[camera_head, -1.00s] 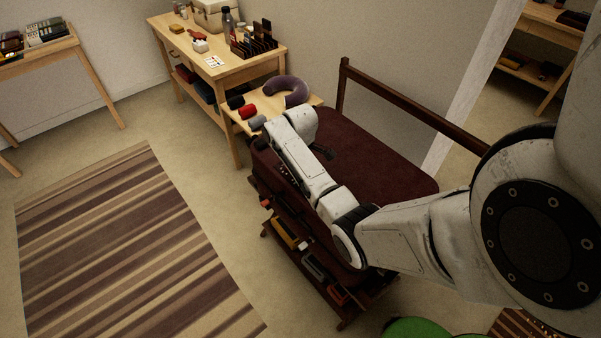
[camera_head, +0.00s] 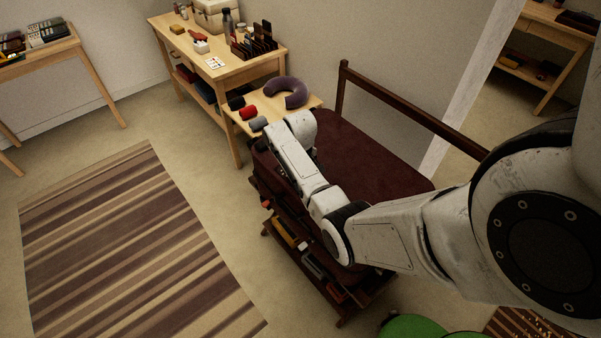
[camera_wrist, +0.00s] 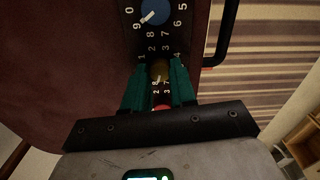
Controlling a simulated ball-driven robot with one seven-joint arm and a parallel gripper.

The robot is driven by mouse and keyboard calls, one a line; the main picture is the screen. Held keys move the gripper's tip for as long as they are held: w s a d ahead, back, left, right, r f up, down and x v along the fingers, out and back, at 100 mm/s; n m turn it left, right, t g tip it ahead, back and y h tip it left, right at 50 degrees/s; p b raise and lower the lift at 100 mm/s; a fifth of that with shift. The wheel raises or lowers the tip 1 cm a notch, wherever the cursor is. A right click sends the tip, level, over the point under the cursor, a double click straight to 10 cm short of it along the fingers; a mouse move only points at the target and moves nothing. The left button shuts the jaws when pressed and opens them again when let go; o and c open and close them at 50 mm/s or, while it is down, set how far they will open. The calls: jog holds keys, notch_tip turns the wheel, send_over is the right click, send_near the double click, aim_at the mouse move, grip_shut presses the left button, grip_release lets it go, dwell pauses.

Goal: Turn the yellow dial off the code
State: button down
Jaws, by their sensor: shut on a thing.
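In the wrist view, a dark red suitcase (camera_wrist: 80,50) fills the left and middle, with a black lock panel (camera_wrist: 182,32) marked with white digits. The yellow dial (camera_wrist: 160,69) sits between the two teal fingers of my gripper (camera_wrist: 160,82), which is shut on it. A blue dial (camera_wrist: 155,12) with a white pointer is above it. A red dial (camera_wrist: 162,107) is below it, partly hidden by the gripper. The yellow dial's pointer is too dark to read. In the head view, my arm hides the gripper and dials.
A black handle (camera_wrist: 228,35) stands close to the right of the panel. The striped rug (camera_head: 130,240) is clear.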

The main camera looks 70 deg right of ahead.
jog(key=m+p, duration=0.1)
jog(key=m, duration=0.2)
jog(key=shift+w+r+m, duration=0.1)
jog(key=shift+m, duration=2.1)
jog(key=shift+p, duration=0.3)
jog(key=c, duration=0.9)
grip_release()
notch_tip(320, 180, up, 11)
jog(key=shift+f, duration=0.15)
